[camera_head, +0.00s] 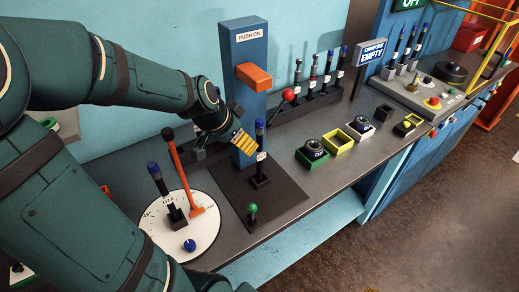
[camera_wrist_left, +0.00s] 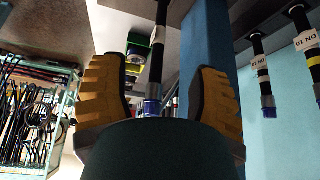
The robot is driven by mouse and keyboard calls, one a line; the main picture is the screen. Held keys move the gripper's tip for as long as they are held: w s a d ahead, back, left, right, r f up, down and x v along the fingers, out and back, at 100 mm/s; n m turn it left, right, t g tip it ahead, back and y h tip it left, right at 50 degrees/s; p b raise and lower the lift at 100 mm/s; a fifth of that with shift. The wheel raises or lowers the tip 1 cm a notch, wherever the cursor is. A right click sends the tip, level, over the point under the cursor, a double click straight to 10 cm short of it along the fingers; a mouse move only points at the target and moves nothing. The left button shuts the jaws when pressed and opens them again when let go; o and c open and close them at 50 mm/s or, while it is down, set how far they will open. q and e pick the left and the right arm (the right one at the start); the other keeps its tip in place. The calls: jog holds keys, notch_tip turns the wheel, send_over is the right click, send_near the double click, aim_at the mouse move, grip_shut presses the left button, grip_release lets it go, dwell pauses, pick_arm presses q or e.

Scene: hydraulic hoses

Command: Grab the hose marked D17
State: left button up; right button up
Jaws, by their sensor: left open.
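My left gripper (camera_head: 237,137) is open beside the blue press column, its yellow-padded fingers close to an upright hose (camera_head: 260,151) with a blue top on a dark plate. In the left wrist view the open gripper (camera_wrist_left: 158,100) has this dark hose (camera_wrist_left: 153,106) showing between its fingers, not clasped. Its white label is too small to read. Another blue-topped hose (camera_head: 165,190) stands on a round white dial plate (camera_head: 150,226); its label is unclear too. I cannot tell which hose is D17. My right gripper is not in view.
The blue column (camera_head: 243,105) marked PUSH ON has an orange block (camera_head: 254,77). An orange-red lever (camera_head: 180,168) stands by the dial. Several hoses (camera_head: 312,75) stand in a rack behind a red-knobbed lever (camera_head: 288,95). Green (camera_head: 312,158) and yellow (camera_head: 338,140) trays lie right.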

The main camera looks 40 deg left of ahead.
aim_at(256, 126)
pick_arm(q)
jog(key=w, duration=0.4)
jog(key=w+p, duration=0.1)
jog(key=w, duration=0.2)
jog(key=shift+d+f, duration=0.25)
jog(key=shift+f, duration=0.1)
jog(key=shift+w+f, duration=0.15)
jog(key=shift+f, duration=0.05)
jog(key=shift+c, duration=0.4)
grip_shut()
